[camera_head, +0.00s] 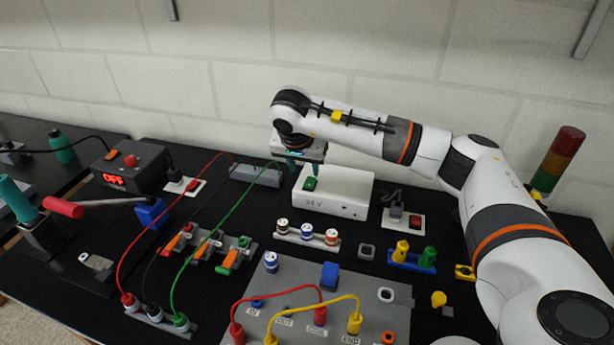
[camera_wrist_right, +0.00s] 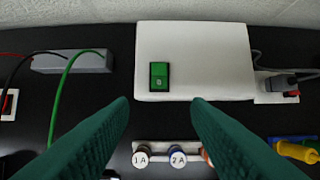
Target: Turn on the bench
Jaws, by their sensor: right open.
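The bench holds a white box marked 24 V (camera_head: 345,195) with a green rocker switch (camera_head: 310,184) on top. Both show in the right wrist view, the white box (camera_wrist_right: 210,60) and the green switch (camera_wrist_right: 159,76). My right gripper (camera_head: 302,169) is open and empty above the switch end of the box, its teal fingers pointing down. In the right wrist view the switch lies beyond and between the fingertips, apart from them. A dark box (camera_head: 132,168) at the left has a red OFF display (camera_head: 115,181) and a red button (camera_head: 131,160) on top. My left gripper is not in view.
A stack light (camera_head: 558,160) stands at the right behind my right arm. Wall sockets with red switches (camera_head: 415,222) flank the white box. Red and green cables (camera_head: 215,225) arch over the left middle. A grey terminal plate (camera_head: 310,300) lies in front.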

